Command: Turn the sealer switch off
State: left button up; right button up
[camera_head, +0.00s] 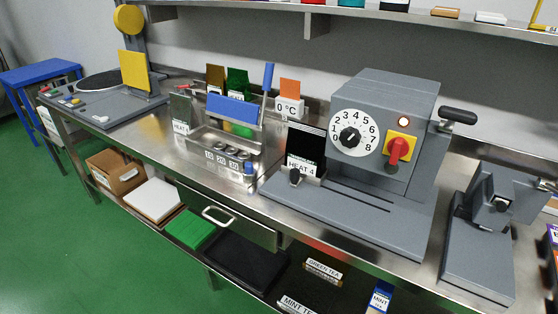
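The grey sealer (370,160) stands on the steel bench right of centre. Its white numbered dial (353,138) has a black knob in the middle. The sealer switch is a red rotary handle (396,151) on a yellow plate (408,141), to the right of the dial. The red handle points downward, tilted slightly left. A small round lamp (404,121) above it glows red-orange. A dark panel with a HEAT 4 label (301,165) stands at the sealer's left. Neither of my grippers shows in the head view.
A steel rack with a blue handle (268,78) stands left of the sealer. A smaller grey device (490,215) stands at the right. A grey machine with yellow parts (105,95) is at the far left. A shelf (370,18) runs above; a drawer handle (217,217) projects below.

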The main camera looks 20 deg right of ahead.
aim_at(399, 148)
jog(key=k+l+z, duration=0.1)
jog(key=z, duration=1.05)
